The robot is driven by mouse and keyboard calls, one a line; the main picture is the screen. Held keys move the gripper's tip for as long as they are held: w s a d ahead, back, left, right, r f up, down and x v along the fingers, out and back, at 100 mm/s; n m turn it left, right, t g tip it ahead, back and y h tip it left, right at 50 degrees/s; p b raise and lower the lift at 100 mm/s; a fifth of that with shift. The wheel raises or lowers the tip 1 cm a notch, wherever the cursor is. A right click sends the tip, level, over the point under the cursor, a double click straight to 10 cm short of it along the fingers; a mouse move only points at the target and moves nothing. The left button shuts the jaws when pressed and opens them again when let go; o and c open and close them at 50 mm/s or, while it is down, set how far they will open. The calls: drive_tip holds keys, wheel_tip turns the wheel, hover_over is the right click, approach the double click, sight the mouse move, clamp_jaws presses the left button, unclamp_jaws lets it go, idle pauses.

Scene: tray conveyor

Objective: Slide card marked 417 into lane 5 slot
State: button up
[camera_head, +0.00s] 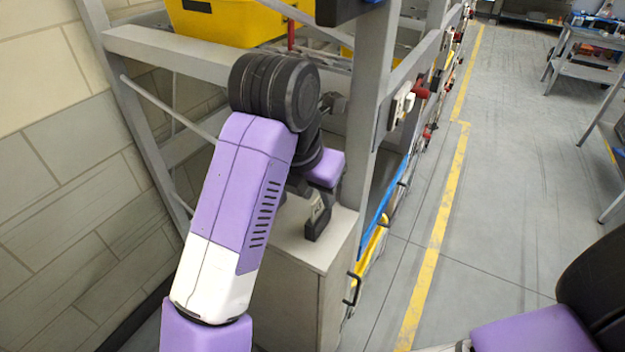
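My arm reaches up from the bottom and bends down over a pale cabinet top. My gripper (316,196) is at its end, small and partly hidden behind my own arm links, so I cannot tell whether it is open or shut. A small pale card-like piece (319,208) with dark marks shows at the gripper, just above a black block (318,228) on or near the cabinet top. The marks are too small to read, and I cannot tell whether the gripper touches the piece. No lane number or slot can be made out.
The pale cabinet (290,262) stands below my gripper. A grey rack frame (368,125) rises beside it, with a yellow bin (225,22) above. White and red fittings (402,103) are on the rack's right side. Open floor with a yellow line (440,235) lies to the right.

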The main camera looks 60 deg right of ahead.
drive_tip(key=shift+x, duration=1.25)
clamp_jaws()
drive_tip(key=shift+r, duration=0.25)
drive_tip(key=shift+r+p, duration=0.3)
drive_tip(key=shift+p, duration=0.05)
drive_tip(key=shift+r+p, duration=1)
drive_tip(key=shift+r, duration=1.15)
drive_tip(key=shift+r+p, duration=0.75)
drive_tip(key=shift+r, duration=1.25)
